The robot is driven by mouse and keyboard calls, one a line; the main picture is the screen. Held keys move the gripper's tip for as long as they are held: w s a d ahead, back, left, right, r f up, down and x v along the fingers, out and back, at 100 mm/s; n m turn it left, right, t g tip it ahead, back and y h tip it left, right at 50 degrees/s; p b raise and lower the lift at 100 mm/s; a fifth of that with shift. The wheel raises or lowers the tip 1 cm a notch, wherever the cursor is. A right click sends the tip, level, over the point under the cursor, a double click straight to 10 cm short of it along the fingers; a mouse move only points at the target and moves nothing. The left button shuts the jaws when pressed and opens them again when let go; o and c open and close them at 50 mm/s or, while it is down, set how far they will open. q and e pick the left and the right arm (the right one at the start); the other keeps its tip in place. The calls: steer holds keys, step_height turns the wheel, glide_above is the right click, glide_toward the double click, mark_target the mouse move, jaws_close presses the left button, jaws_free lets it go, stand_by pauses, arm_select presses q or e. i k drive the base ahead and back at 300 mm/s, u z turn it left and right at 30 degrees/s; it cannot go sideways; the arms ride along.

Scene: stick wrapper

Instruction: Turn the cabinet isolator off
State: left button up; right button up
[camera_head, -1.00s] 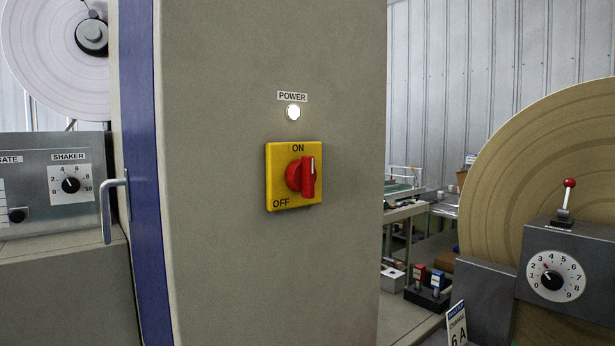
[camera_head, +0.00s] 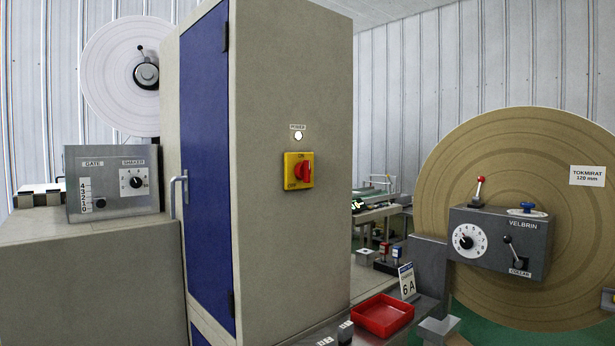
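The cabinet isolator (camera_head: 298,171) is a yellow plate with a red rotary handle (camera_head: 305,171), on the grey side face of the tall cabinet (camera_head: 270,240). The handle looks upright, its top toward the small ON label; OFF is at the plate's lower left. Above it, the round power lamp (camera_head: 298,135) is lit white under a POWER label. Neither of my grippers shows in the head view.
The cabinet's blue door (camera_head: 208,160) has a handle (camera_head: 180,190) at left. A GATE and SHAKER control box (camera_head: 112,183) stands left. At right are a large tan reel (camera_head: 470,160), a VELBRIN box (camera_head: 500,240), a red tray (camera_head: 382,315) and a 6 A sign (camera_head: 407,282).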

mark_target(302, 170)
steer(key=u, duration=0.75)
steer(key=i, duration=1.05)
steer(key=z, duration=0.5)
